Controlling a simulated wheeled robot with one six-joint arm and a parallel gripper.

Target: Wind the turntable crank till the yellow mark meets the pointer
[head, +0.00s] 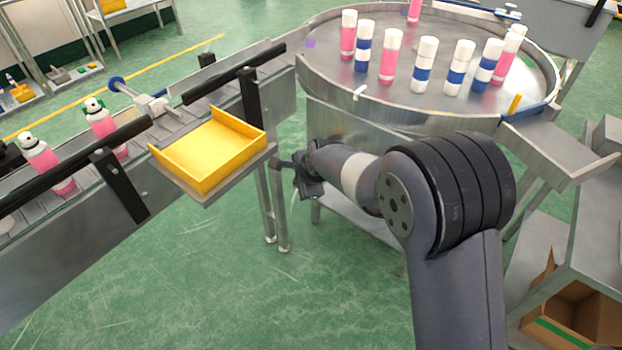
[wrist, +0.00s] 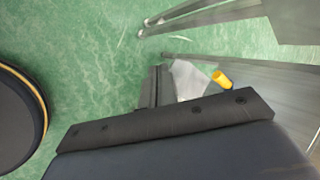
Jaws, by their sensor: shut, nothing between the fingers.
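The round steel turntable (head: 450,115) stands at the upper right in the head view, with several pink or blue-banded, white-capped cans on it. A small yellow piece (head: 515,103) is at its right front rim, beside a blue strip. A small white tab (head: 358,92) is at the front left rim; I cannot tell whether it is the pointer. My gripper (head: 290,167) is shut and empty, below the turntable and right of the yellow tray. In the wrist view, my gripper (wrist: 158,88) is left of a yellow-orange cylinder (wrist: 222,79), perhaps the crank's knob, and apart from it. The rest of the crank is unclear.
A yellow tray (head: 215,150) sits on a bracket beside the conveyor (head: 150,145), which carries pink cans. Metal legs (head: 278,215) stand close to my gripper. An open cardboard box (head: 575,320) lies at lower right. The green floor at lower left is clear.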

